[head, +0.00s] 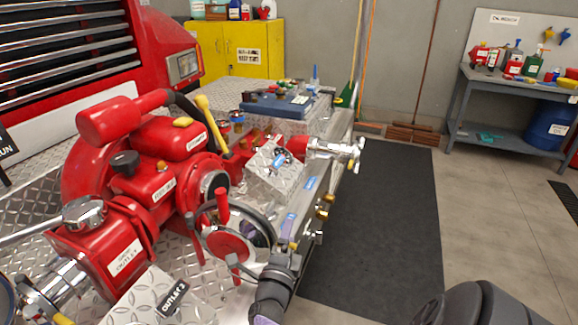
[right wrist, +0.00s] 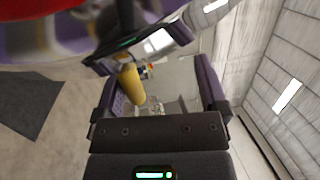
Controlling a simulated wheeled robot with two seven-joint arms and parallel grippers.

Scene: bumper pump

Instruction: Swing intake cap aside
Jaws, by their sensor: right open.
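The intake cap (head: 230,246) looks like a red round disc with a red upright handle, set in front of a chrome ring (head: 262,222) on the pump's front. My right gripper (head: 246,262) is at the cap's lower right edge, partly overlapping it; contact cannot be told. In the right wrist view its purple fingers (right wrist: 158,95) are apart. A yellow cylindrical piece (right wrist: 127,84) shows between them near the left finger, and a blurred red and chrome part fills the top left. My left gripper is not in view.
The red pump (head: 160,165) stands on the diamond-plate bumper (head: 230,88), with a chrome outlet valve (head: 335,149) at right. Small brass fittings (head: 323,211) line the bumper edge near my right arm. The dark floor mat (head: 385,220) is clear. A workbench (head: 510,85) stands far right.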

